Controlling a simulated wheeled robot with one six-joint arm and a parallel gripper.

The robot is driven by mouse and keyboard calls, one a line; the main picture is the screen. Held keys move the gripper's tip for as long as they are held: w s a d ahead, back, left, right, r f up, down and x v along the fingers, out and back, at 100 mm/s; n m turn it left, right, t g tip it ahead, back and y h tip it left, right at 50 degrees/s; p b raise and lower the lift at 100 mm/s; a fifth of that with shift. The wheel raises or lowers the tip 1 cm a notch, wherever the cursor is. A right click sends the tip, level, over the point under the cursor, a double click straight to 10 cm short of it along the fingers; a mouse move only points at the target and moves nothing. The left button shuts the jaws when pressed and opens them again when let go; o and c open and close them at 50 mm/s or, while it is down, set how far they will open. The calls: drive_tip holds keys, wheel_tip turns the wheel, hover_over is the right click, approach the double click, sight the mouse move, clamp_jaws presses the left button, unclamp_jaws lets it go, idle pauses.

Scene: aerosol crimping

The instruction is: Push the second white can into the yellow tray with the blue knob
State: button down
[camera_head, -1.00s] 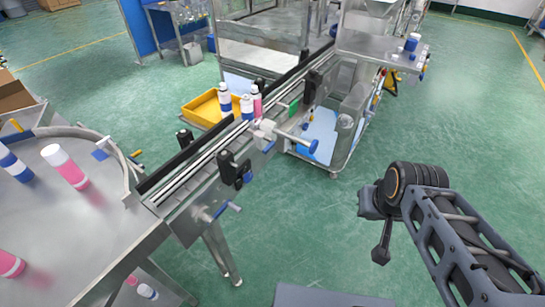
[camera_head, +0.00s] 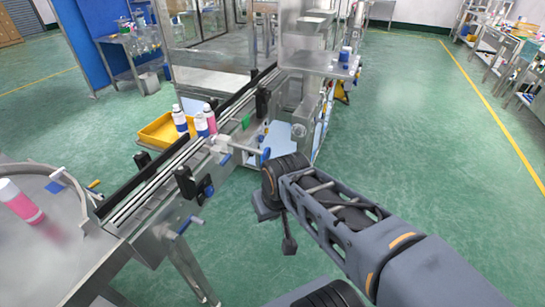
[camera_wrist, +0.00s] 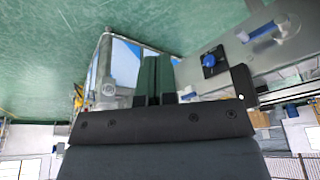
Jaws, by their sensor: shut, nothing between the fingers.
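In the head view, two white cans with blue bands stand near the pusher: one (camera_head: 180,121) at the right edge of the yellow tray (camera_head: 153,133), the other (camera_head: 201,126) on the conveyor, close to a pink can (camera_head: 210,117). I cannot tell whether the left one is inside the tray. The blue knob (camera_head: 265,155) is at the outer end of a rod on the conveyor's near side. In the wrist view, my gripper (camera_wrist: 157,58) has green fingers, shut and empty; a blue knob (camera_wrist: 209,60) shows to their right, apart from them. The fingertips are hidden in the head view.
The conveyor (camera_head: 150,192) has dark side rails and black sensor brackets (camera_head: 190,183) on its near side. A round steel table (camera_head: 45,250) at the left carries a pink and white can (camera_head: 20,203). Green floor at the right is free.

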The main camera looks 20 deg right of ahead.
drive_tip(key=m, duration=0.1)
drive_tip(key=m+t+y, duration=1)
drive_tip(key=m+y, duration=0.2)
drive_tip(key=m, duration=1.4)
approach(268, 154)
drive_tip(key=v, duration=0.7)
drive_tip(key=shift+w, duration=0.35)
drive_tip(key=p+x, duration=0.2)
drive_tip(key=x, duration=1.2)
